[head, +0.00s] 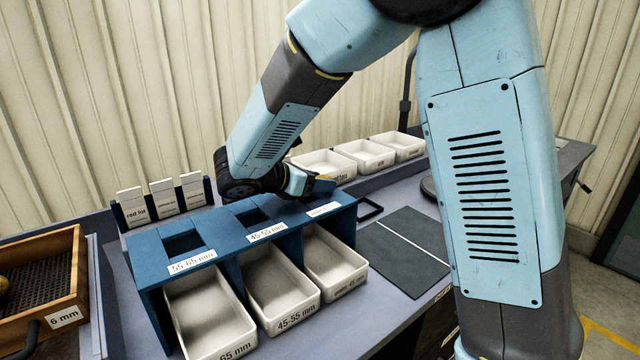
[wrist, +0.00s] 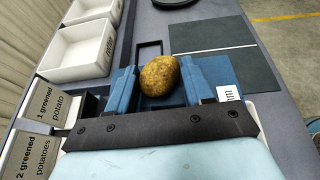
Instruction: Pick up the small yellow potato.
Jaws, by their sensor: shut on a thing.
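In the wrist view a yellow-brown, speckled potato (wrist: 160,76) sits between the two blue fingers of my gripper (wrist: 162,82), which is shut on it. In the head view my gripper (head: 306,184) is over the back right part of the blue sizing stand (head: 205,238), near its rightmost position.
White bins stand under the blue stand, including the 45-55 mm bin (head: 292,312). White trays (head: 372,154) line the back. Cards (head: 164,196) stand in a rack behind the stand. A wooden-framed sieve (head: 78,290) is at left. A dark mat (head: 400,250) lies clear at right.

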